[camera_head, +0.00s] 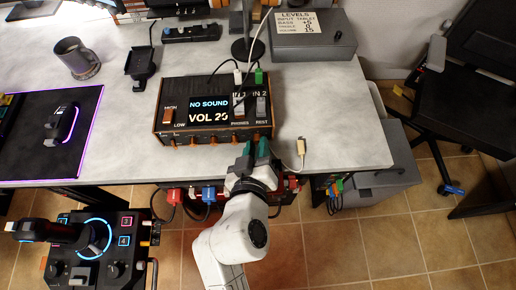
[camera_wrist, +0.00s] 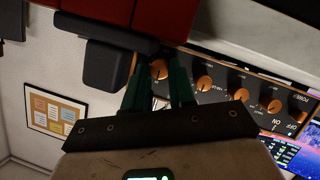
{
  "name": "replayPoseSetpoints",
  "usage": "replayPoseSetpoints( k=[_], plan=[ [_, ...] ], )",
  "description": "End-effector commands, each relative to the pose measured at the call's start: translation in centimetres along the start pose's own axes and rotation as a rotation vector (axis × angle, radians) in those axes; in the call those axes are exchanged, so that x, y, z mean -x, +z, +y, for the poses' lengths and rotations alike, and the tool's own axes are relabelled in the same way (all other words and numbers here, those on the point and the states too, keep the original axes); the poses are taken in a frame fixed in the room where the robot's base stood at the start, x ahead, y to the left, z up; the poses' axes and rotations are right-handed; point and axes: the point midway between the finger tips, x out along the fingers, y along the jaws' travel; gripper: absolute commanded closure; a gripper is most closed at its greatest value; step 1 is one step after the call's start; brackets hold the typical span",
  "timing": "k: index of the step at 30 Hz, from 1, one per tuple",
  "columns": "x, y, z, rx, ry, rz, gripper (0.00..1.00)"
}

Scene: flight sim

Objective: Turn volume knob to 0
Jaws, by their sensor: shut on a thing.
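The dark amplifier box (camera_head: 160,105) with wooden trim lies on the desk. Its display (camera_head: 208,111) reads "NO SOUND" and "VOL 2" with an unclear last digit. A row of orange knobs runs along its front edge. My gripper (camera_head: 258,149) is at the right end of this row, its green fingers pointing at the box. In the wrist view, the fingers are closed around an orange end knob (camera_wrist: 158,70), farthest from the power switch. Other orange knobs (camera_wrist: 204,83) stand free beside it. I cannot read the held knob's label.
A white cable with a gold plug (camera_head: 301,147) lies on the desk just right of my gripper. Red and blue plugs (camera_head: 208,194) hang below the desk edge. A joystick panel (camera_head: 100,245) stands lower left. A grey mug (camera_head: 76,57) stands at the upper left.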

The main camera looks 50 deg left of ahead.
Motion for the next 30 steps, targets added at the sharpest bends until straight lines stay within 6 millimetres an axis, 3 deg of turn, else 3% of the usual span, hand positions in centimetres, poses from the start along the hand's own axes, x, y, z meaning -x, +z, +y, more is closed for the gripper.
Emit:
replayPoseSetpoints(
  k=[18, 30],
  plan=[
    [-0.21, 0.47, -0.81, 0.526, 0.218, 0.001, 1.00],
    [-0.18, 0.45, -0.89, 0.734, 0.303, 0.001, 1.00]
  ],
)
